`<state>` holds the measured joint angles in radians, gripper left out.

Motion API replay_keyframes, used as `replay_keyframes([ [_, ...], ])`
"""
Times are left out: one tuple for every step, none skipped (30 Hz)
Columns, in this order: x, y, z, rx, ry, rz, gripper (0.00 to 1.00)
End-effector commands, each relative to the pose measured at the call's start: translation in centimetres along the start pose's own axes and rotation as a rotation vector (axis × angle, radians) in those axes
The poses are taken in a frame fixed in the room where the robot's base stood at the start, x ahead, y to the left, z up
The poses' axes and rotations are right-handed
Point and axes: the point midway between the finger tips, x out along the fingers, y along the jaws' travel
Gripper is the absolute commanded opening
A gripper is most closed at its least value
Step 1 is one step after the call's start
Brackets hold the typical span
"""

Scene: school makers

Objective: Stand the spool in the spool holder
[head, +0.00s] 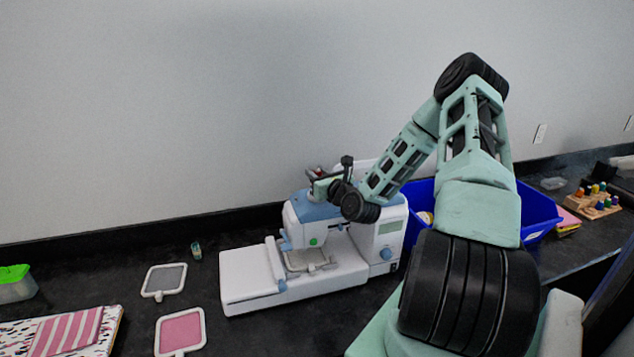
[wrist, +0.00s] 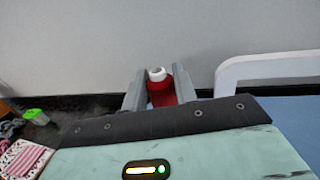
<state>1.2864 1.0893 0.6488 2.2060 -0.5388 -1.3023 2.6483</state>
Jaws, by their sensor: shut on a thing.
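My gripper (head: 318,181) is shut on a red spool (wrist: 160,88) with a white top, which stands upright between the two grey fingers in the wrist view. In the head view the gripper and a small bit of red show just above the sewing machine's (head: 330,245) blue and white top. I cannot tell whether the spool touches the machine. A wooden holder (head: 590,206) with several coloured spools stands at the far right of the counter, well away from my gripper. Its free places are too small to tell.
A blue bin (head: 537,213) stands behind my arm, between machine and holder. Two hoops, one grey (head: 164,279) and one pink (head: 181,330), and a small greenish item (head: 196,251) lie left of the machine. A white handle (wrist: 268,66) rises right of the gripper in the wrist view.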

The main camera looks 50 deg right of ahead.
Motion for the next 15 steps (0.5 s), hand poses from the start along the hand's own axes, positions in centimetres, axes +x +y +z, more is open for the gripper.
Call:
replay_keyframes([
  [0.0, 0.1, -0.8, 0.003, 0.006, 0.001, 0.06],
  [0.0, 0.1, -1.2, 0.003, 0.005, 0.001, 0.06],
  [0.0, 0.1, -1.7, 0.003, 0.004, 0.001, 0.06],
  [0.0, 0.0, -2.1, 0.002, 0.003, 0.000, 0.06],
  [0.0, 0.1, -2.4, 0.002, 0.004, 0.001, 0.06],
  [0.0, 0.1, -2.8, 0.002, 0.003, 0.001, 0.06],
  [0.0, 0.1, -3.0, 0.001, 0.002, 0.001, 0.06],
  [0.0, 0.1, -3.1, 0.001, 0.002, 0.001, 0.06],
  [0.0, 0.0, -3.2, 0.000, 0.002, 0.001, 0.06],
  [0.0, 0.0, -3.3, 0.000, 0.001, 0.001, 0.06],
  [0.0, 0.0, -3.3, 0.000, 0.001, 0.001, 0.06],
  [0.0, 0.0, -3.3, 0.000, 0.001, 0.000, 0.06],
  [0.0, 0.0, -3.3, 0.000, 0.001, 0.000, 0.06],
  [0.0, 0.0, -3.3, 0.000, 0.001, 0.000, 0.06],
  [0.0, 0.0, -3.3, 0.000, 0.001, 0.000, 0.06],
])
